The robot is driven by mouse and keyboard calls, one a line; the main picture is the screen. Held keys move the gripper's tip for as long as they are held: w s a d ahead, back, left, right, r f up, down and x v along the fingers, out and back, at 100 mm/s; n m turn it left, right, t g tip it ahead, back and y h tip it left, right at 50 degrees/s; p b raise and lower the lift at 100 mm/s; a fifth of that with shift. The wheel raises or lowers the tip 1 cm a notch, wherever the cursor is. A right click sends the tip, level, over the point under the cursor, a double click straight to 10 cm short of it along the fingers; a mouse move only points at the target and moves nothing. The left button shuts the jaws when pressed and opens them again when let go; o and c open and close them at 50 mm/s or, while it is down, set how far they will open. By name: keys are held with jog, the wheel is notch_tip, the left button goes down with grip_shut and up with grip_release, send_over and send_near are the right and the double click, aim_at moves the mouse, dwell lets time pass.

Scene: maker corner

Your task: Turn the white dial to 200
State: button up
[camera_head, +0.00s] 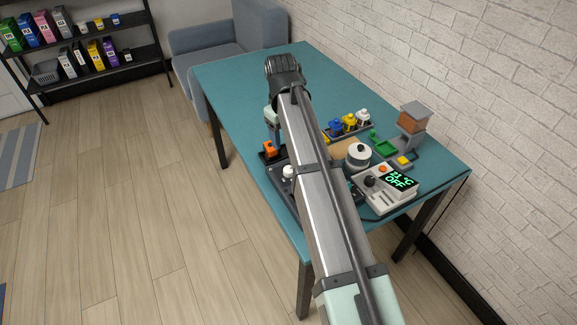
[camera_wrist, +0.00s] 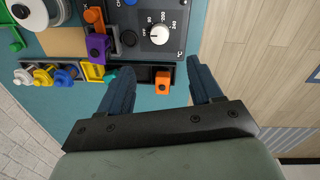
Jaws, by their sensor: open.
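The white dial (camera_wrist: 159,34) sits on a dark control panel (camera_wrist: 128,14) at the top of the wrist view. Printed marks around it include OFF, 200 and 240; its pointer is too small to read surely, but it seems turned toward the OFF side. In the head view the dial (camera_head: 288,171) shows just left of my arm. My gripper (camera_wrist: 160,67) is open, its two dark blue fingers spread and empty, apart from the dial, which lies beyond the fingertips. In the head view my arm hides part of the panel.
An orange block (camera_wrist: 163,82) sits in a dark tray near the fingertips. A purple block (camera_wrist: 98,48) is left of the panel. Small bottles (camera_head: 349,121), a white spool (camera_head: 358,155) and a device with a green display (camera_head: 399,180) stand right of my arm. The far table (camera_head: 236,72) is clear.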

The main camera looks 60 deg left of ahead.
aim_at(289, 169)
jog(key=f, duration=0.9)
jog(key=w+f, duration=0.1)
jog(key=f, duration=0.3)
jog(key=shift+f, duration=0.2)
jog(key=c, duration=1.1)
jog(key=shift+o, duration=0.2)
